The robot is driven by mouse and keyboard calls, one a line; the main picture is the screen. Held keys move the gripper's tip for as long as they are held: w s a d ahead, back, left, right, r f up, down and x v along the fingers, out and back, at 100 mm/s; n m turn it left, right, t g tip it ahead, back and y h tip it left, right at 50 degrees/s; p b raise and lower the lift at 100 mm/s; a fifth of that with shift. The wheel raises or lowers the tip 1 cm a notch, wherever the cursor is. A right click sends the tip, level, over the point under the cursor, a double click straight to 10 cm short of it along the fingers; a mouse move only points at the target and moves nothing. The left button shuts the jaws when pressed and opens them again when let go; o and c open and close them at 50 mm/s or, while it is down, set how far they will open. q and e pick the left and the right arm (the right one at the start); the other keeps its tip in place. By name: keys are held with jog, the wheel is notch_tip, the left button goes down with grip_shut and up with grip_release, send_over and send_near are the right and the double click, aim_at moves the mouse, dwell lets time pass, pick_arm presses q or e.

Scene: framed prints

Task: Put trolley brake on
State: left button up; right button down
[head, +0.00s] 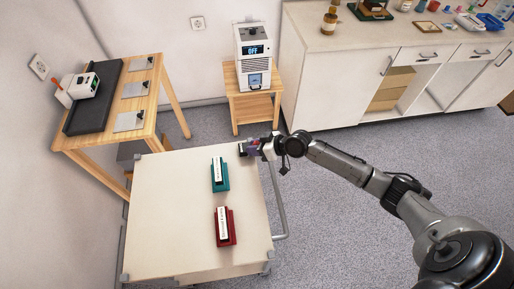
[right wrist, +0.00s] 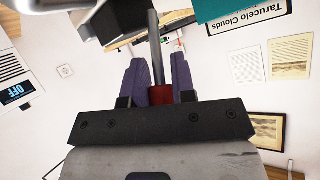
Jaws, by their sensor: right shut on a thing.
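The trolley (head: 165,205) has a cream top and grey rails and stands in the lower middle of the head view. My right gripper (head: 250,148) is at its far right corner. In the right wrist view, the purple fingers of this gripper (right wrist: 158,75) are shut on a grey rod (right wrist: 154,40) with a dark red collar (right wrist: 160,95), which looks like a lever. The gripper hides most of this part in the head view. Whether the brake is on cannot be told. My left gripper is not in view.
A teal card stand (head: 220,178) and a red card stand (head: 226,230) are on the trolley. A wooden table (head: 150,95) is at the left. A small wooden stand (head: 253,105) holds a white machine (head: 253,70) reading OFF. White cabinets (head: 345,75) line the back right.

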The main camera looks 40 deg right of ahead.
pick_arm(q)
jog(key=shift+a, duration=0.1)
pick_arm(e)
jog(key=c, duration=1)
grip_release()
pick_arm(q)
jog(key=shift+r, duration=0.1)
pick_arm(e)
jog(key=shift+s+d+r, duration=0.1)
jog(key=shift+s+d, duration=0.05)
jog(key=shift+s, duration=0.05)
pick_arm(q)
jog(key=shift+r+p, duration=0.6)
jog(key=shift+p, duration=0.15)
pick_arm(e)
jog(key=v, duration=1.3)
jog(key=shift+s+d, duration=0.1)
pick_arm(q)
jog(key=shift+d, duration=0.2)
